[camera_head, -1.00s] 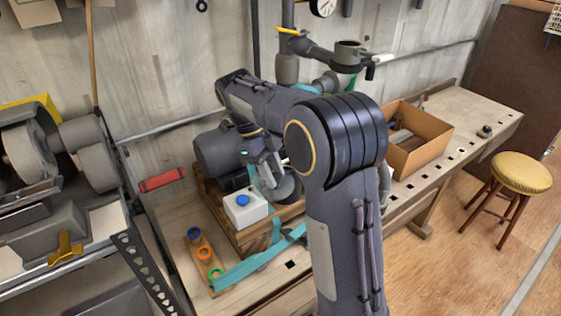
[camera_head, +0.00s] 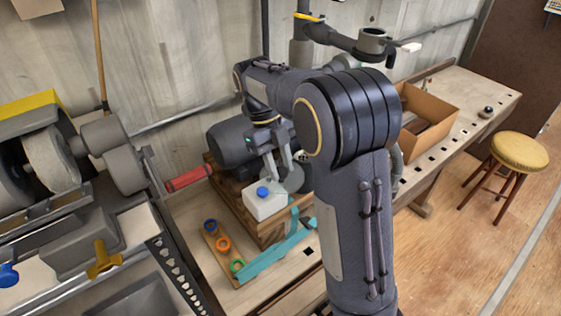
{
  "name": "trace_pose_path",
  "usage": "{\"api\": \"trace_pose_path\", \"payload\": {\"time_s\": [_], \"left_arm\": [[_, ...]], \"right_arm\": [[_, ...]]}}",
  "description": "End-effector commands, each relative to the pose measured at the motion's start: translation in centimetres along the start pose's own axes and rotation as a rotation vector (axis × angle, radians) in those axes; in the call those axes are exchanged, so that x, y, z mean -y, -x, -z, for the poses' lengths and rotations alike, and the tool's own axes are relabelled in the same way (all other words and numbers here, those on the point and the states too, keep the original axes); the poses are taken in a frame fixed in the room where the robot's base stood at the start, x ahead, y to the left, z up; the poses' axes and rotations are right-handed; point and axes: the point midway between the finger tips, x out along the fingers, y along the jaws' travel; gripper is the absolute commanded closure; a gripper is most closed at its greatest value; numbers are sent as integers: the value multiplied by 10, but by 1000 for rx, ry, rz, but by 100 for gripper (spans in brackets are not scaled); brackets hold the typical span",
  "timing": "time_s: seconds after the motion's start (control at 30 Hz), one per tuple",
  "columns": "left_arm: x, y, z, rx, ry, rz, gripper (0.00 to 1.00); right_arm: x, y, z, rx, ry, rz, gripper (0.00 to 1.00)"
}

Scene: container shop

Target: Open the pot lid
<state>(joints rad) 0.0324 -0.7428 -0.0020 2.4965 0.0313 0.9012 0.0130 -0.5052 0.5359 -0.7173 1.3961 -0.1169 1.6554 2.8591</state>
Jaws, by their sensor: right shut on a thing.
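I cannot make out a pot or its lid for certain in the head view. My right gripper (camera_head: 281,178) points down, just behind a white box with a blue knob (camera_head: 265,204) and in front of a grey round disc (camera_head: 296,180). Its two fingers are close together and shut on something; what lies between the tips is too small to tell. I cannot tell whether the disc touches the fingers. My right upper arm and forearm hide part of the bench behind them. My left gripper is not in view.
A dark motor-like machine (camera_head: 229,143) sits on a wooden base (camera_head: 216,176). A strip with coloured rings (camera_head: 223,244) and a teal tool (camera_head: 275,256) lie in front. An open cardboard box (camera_head: 435,117) stands right. A stool (camera_head: 520,150) is on the floor. The bench's far right is mostly clear.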

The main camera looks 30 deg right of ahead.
Motion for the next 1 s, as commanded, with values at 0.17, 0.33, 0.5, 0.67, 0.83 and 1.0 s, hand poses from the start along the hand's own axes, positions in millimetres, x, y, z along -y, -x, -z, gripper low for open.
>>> {"api": "trace_pose_path", "payload": {"time_s": [0.17, 0.33, 0.5, 0.67, 0.83, 1.0], "left_arm": [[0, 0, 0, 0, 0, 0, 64], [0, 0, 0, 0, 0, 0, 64], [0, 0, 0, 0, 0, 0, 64], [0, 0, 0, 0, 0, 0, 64], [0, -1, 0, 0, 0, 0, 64], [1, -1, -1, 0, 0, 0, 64]], "right_arm": [[0, 0, -1, 6, 1, 0, 100], [0, 0, -1, 5, 1, 0, 61], [0, 0, -1, 3, 1, 0, 49], [0, 0, 0, 2, 1, 0, 49], [0, 12, -1, 5, 1, 1, 49], [0, 41, -2, 6, 0, 2, 49]]}}
